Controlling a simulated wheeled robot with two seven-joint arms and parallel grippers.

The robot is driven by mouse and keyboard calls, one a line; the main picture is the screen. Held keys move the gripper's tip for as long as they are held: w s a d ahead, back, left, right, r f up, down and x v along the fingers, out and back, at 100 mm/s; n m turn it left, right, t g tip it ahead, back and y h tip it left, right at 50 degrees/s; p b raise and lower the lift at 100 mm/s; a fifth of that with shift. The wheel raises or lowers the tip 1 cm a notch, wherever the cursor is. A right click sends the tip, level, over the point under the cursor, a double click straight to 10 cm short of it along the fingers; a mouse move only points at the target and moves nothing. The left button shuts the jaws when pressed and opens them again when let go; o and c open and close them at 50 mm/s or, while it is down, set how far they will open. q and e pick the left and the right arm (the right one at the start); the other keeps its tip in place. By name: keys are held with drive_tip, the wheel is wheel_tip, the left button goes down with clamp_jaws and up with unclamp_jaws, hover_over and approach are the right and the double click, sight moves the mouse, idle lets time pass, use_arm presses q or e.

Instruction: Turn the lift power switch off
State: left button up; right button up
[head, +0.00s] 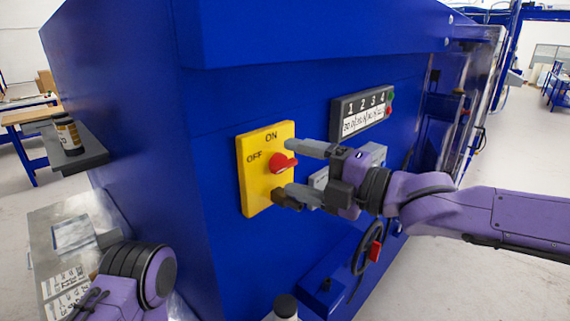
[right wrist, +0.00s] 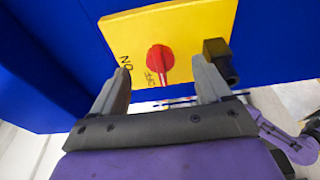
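The power switch is a yellow plate (head: 255,195) on the blue machine wall, marked ON at the top and OFF at the left in the head view. Its red knob (head: 280,162) has a ridge lying roughly level, in line with the OFF mark. The right wrist view also shows the knob (right wrist: 160,59), with its ridge upright there and OFF close below. My right gripper (head: 302,170) is open and empty. Its fingers point at the plate, one to each side of the knob, apart from it. My left gripper is out of the head view.
A small dark block (right wrist: 216,50) sits by the plate's edge, close to one right finger. A numbered panel (head: 362,112) and a black handwheel (head: 368,247) are to the right. A bottle (head: 68,133) stands on a grey shelf (head: 90,152) at left.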

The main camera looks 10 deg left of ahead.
idle(0.5)
drive_tip(key=s+p+v, duration=0.1)
drive_tip(key=p+v, duration=0.1)
drive_tip(key=v, duration=0.5)
drive_tip(key=shift+a, duration=0.35)
drive_tip(key=shift+s, duration=0.1)
